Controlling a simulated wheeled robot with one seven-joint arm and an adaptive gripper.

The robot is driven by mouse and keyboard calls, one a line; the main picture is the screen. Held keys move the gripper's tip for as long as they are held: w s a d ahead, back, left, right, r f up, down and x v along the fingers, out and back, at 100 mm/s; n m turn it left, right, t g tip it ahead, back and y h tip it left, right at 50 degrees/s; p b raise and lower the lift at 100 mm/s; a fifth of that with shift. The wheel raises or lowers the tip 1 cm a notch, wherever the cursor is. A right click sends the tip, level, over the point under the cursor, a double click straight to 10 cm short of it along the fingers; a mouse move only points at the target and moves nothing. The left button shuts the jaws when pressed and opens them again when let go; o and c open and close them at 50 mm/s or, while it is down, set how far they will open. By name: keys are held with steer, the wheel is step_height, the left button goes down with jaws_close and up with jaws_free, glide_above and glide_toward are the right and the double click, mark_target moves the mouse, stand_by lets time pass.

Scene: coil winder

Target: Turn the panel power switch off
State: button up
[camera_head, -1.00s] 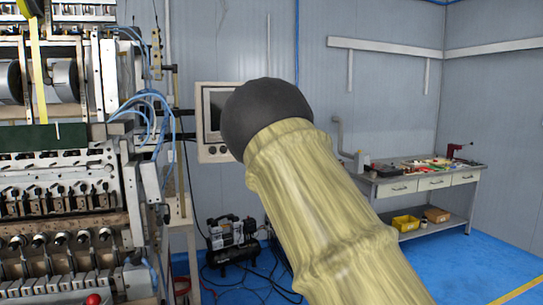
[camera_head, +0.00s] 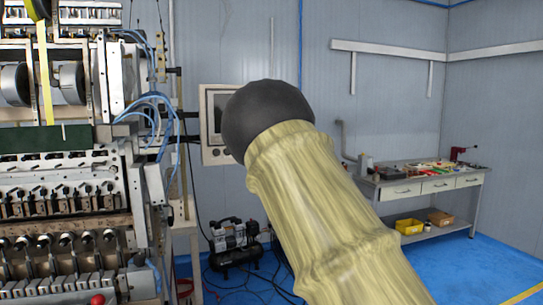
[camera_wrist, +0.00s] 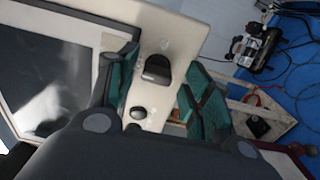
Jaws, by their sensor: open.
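The control panel (camera_head: 210,154) is a beige box with a screen, partly hidden behind my arm in the head view. In the wrist view, its beige face (camera_wrist: 178,28) and grey screen (camera_wrist: 42,85) show close up. A black rotary knob (camera_wrist: 157,68), which looks like the power switch, sits on the face. A smaller round knob or button (camera_wrist: 138,113) is below it. My gripper (camera_wrist: 163,88) is open, its green-padded fingers on either side of the black knob. I cannot tell whether they touch it. The head view hides the gripper behind my arm.
The coil winder (camera_head: 65,190) stands at left with blue hoses close to the panel. A compressor (camera_head: 235,245) sits on the blue floor below; it also shows in the wrist view (camera_wrist: 250,45). A workbench (camera_head: 430,185) with tools stands at right.

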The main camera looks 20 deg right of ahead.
steer(key=s, duration=0.7)
steer(key=shift+f, duration=0.15)
